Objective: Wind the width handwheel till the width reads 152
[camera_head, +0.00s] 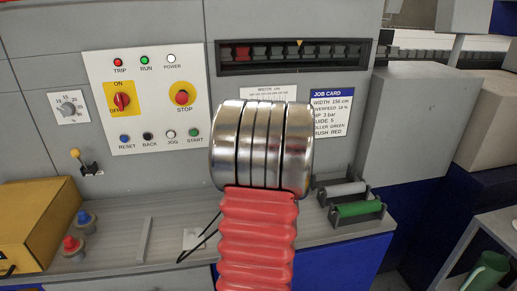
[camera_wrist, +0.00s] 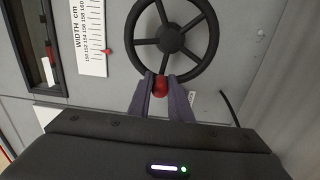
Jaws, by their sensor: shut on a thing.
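In the wrist view the black spoked width handwheel (camera_wrist: 168,38) stands against the grey panel. My gripper (camera_wrist: 161,90) is shut on the red knob (camera_wrist: 160,86) at the wheel's lower rim, with one finger on each side. The white width scale (camera_wrist: 90,40) is left of the wheel, turned sideways, with numbers from about 150 to 160. Its red pointer (camera_wrist: 107,51) sits toward the low-number end; I cannot read the exact value. In the head view part of the scale (camera_head: 265,93) shows above my arm, which hides the handwheel.
The job card (camera_head: 331,108) seems to read width 156 cm. A control panel (camera_head: 147,100) with switches and buttons is at left. A yellow box (camera_head: 38,225) and red and blue knobs sit on the ledge. Green and grey rollers (camera_head: 357,209) lie right of my arm.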

